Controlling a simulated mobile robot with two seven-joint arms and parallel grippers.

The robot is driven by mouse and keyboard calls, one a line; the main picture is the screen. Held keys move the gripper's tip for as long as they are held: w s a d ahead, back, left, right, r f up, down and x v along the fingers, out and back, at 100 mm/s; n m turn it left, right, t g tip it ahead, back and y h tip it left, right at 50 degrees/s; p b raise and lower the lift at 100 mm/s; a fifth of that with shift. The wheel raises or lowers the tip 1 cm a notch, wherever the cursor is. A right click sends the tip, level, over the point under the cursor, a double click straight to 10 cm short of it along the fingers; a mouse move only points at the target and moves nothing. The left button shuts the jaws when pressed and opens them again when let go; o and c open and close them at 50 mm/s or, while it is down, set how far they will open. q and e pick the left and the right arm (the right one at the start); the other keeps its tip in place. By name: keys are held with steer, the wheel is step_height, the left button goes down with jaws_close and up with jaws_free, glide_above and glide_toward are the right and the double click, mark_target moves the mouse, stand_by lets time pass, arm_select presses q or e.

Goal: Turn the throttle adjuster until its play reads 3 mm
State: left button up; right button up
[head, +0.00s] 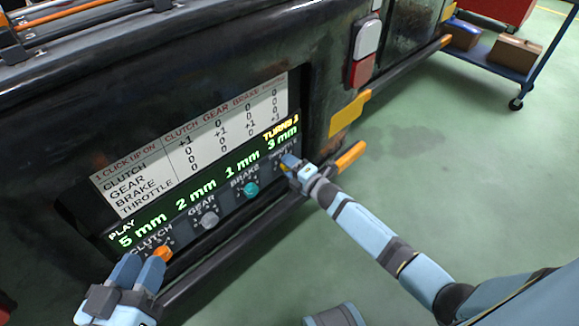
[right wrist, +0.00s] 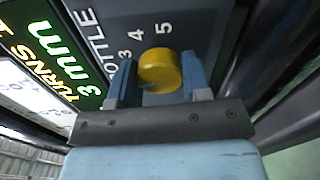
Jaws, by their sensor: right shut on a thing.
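The throttle adjuster is a yellow knob (right wrist: 160,70) in the right wrist view, with the digits 3, 4 and 5 printed around it. My right gripper (head: 297,170) is shut on this knob, one blue finger on each side; it hides most of the knob in the head view. The green play display (head: 283,138) above it reads 3 mm for throttle, with TURNS 1 in yellow over it. It also shows in the right wrist view (right wrist: 68,62). My left gripper (head: 138,272) is at the lower left, its fingers apart and empty, near the orange clutch knob (head: 163,254).
The play display reads 5 mm clutch, 2 mm gear, 1 mm brake. A grey gear knob (head: 209,219) and a teal brake knob (head: 251,189) sit between my grippers. A white click chart (head: 195,142) is above. A dark bar (head: 235,235) runs below the panel.

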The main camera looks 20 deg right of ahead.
arm_select(q)
steer(key=shift+r, duration=0.1)
arm_select(e)
steer(key=shift+n, duration=0.3)
steer(key=o, duration=0.9)
steer(key=shift+s, duration=0.1)
arm_select(q)
steer(key=r+t+p, duration=0.1)
steer(key=r+p, duration=0.1)
steer(key=r+t+p, duration=0.1)
steer(key=r, duration=0.2)
steer(key=shift+a+r+n+p, duration=0.2)
steer(key=shift+r+n+p, duration=0.1)
steer(key=shift+p, duration=0.1)
arm_select(e)
steer(key=v, duration=1.3)
steer(key=shift+s+d, duration=0.2)
steer(key=shift+s, duration=0.15)
arm_select(q)
steer(key=shift+s, duration=0.1)
arm_select(e)
steer(key=shift+s, duration=0.1)
